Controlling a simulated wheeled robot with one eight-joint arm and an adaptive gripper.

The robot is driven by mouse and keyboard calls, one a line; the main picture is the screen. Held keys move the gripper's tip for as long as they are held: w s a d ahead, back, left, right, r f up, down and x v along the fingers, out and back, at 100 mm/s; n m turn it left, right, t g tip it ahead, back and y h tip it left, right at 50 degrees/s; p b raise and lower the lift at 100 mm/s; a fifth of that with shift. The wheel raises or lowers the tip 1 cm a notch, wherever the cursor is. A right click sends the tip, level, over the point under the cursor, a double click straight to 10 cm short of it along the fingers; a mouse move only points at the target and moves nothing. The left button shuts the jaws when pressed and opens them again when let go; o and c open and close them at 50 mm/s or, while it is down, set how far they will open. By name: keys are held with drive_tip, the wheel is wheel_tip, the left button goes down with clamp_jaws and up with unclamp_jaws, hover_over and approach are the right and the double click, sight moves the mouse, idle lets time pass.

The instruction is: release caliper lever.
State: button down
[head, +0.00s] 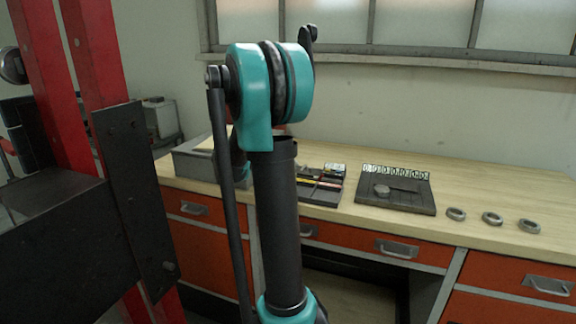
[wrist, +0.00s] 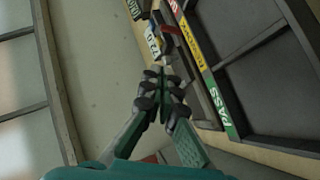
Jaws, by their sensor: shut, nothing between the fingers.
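My gripper (wrist: 162,84) shows in the wrist view with its dark fingertips together and nothing between them. It points toward a small grey and red object (wrist: 166,42) near one end of a dark sorting tray; I cannot tell whether they touch. I cannot make out a caliper or its lever clearly in either view. My gripper does not show in the head view.
The dark sorting tray (wrist: 262,75) has red, yellow and green labels, the green one reading PASS. Three metal rings (head: 492,218) lie on the wooden bench (head: 470,190) at right. A grey bin (head: 190,165) stands at left. A red frame (head: 95,60) rises nearby, with a window behind.

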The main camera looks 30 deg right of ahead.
sight(320, 178)
drive_tip(key=x, duration=0.5)
drive_tip(key=shift+d, duration=0.2)
drive_tip(key=shift+s+d+f, duration=0.9)
drive_tip(key=shift+s+d, duration=0.15)
drive_tip(key=shift+s+d+f, duration=0.25)
drive_tip(key=shift+s, duration=0.05)
drive_tip(key=shift+s+d+r+m+t+y, duration=0.2)
drive_tip(key=shift+s+d+m+t+y, duration=0.25)
drive_tip(key=shift+m+y, duration=0.35)
drive_tip(key=shift+s+d+t+y, duration=0.1)
drive_tip(key=shift+s+t+y, duration=0.15)
drive_tip(key=shift+t+y, duration=0.3)
drive_tip(key=shift+s+d+m+t+y, duration=0.35)
drive_tip(key=shift+m+t+y, duration=0.15)
drive_tip(key=shift+m+y, duration=0.3)
drive_tip(key=shift+s+d+f+m+t+y, duration=0.1)
drive_tip(key=shift+s+d+m+t+y, duration=0.15)
drive_tip(key=shift+m+t+y, duration=0.3)
drive_tip(key=shift+s+d+f, duration=0.3)
drive_tip(key=shift+s+f, duration=0.05)
drive_tip(key=shift+s, duration=0.05)
idle(2.9)
